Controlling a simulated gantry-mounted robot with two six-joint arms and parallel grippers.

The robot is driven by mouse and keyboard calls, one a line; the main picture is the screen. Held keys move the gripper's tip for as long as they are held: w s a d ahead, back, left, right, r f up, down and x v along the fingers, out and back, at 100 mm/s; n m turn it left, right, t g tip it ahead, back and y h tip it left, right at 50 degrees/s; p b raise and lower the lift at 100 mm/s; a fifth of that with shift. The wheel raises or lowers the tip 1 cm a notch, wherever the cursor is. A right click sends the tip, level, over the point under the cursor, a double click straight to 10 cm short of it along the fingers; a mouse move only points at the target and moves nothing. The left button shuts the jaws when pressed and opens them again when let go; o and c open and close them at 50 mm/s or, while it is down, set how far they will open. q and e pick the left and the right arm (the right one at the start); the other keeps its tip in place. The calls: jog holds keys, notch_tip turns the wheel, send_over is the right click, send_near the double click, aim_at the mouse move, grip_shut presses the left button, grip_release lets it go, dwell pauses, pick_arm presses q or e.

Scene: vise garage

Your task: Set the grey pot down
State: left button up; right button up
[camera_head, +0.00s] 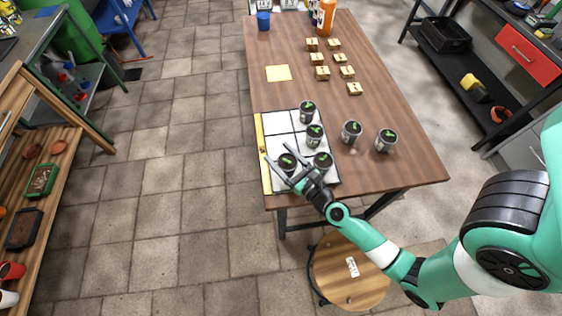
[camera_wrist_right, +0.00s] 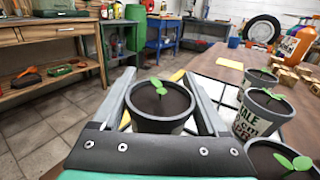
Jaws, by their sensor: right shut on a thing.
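A grey pot (camera_head: 287,163) with dark soil and a green seedling is between the fingers of my right gripper (camera_head: 277,157), over the near-left part of the white gridded tray (camera_head: 279,122). In the right wrist view the grey pot (camera_wrist_right: 160,118) is upright, with a finger on each side. My right gripper (camera_wrist_right: 160,80) is shut on it. Whether the pot's base touches the tray is hidden. Three similar pots stand on the tray's right column, one (camera_head: 322,161) close beside the held pot. My left gripper is not in view.
Two more pots (camera_head: 351,132) (camera_head: 386,140) stand on the wooden table (camera_head: 400,165) right of the tray. Several small wooden blocks (camera_head: 322,73), a yellow square (camera_head: 278,73), a blue cup (camera_head: 263,20) and an orange bottle (camera_head: 326,17) are farther back. The tray's far-left cells are empty.

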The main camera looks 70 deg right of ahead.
notch_tip(320, 180, down, 2)
jog(key=shift+s, duration=0.1)
jog(key=shift+r, duration=0.25)
jog(key=shift+f, duration=0.25)
jog(key=o, duration=1.3)
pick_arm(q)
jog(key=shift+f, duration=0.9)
pick_arm(e)
jog(key=shift+o, duration=0.4)
jog(key=shift+r, duration=0.1)
